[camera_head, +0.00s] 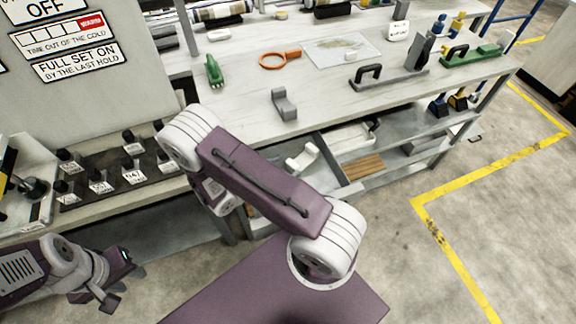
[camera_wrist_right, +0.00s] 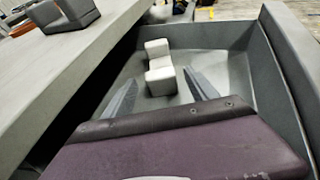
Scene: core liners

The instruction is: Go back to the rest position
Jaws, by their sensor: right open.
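My right arm crosses the middle of the head view, and its gripper is hidden there behind the purple link.
The bench top (camera_head: 240,115) carries a grey bracket (camera_head: 285,104), an orange ring tool (camera_head: 280,59), a green piece (camera_head: 214,70) and handled tools. Labelled dark knobs (camera_head: 130,145) stand left beside a sign panel (camera_head: 90,60). Open floor (camera_head: 500,180) with yellow lines lies right.

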